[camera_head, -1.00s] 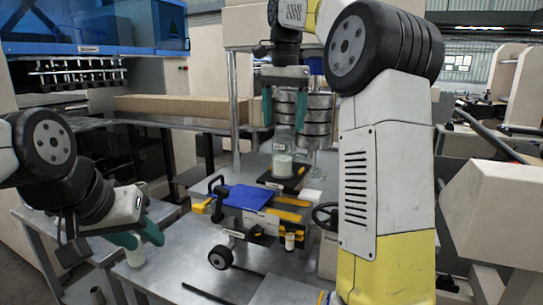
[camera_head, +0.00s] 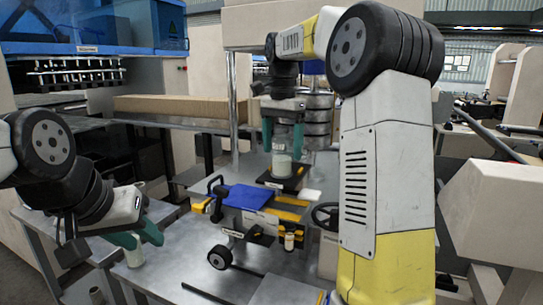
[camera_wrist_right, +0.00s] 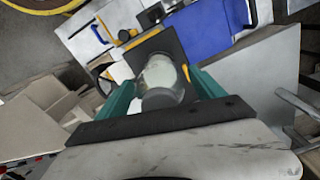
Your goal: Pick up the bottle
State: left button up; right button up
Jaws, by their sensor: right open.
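A clear bottle with pale contents and a small label (camera_head: 281,162) stands upright on a black plate (camera_head: 272,183) in the head view. My right gripper (camera_head: 283,147) points down over it, with its green fingers on either side of the bottle's upper part. In the right wrist view the bottle (camera_wrist_right: 161,80) sits between the two open fingers (camera_wrist_right: 160,95); contact cannot be made out.
A blue-topped device (camera_head: 249,197) with yellow parts lies on the metal table in front of the bottle. Metal cylinders (camera_head: 318,115) are stacked behind my right gripper. A long cardboard-coloured box (camera_head: 180,105) lies at the back.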

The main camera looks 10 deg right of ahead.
grip_shut()
dwell(0.3)
jog(key=shift+r, duration=0.1)
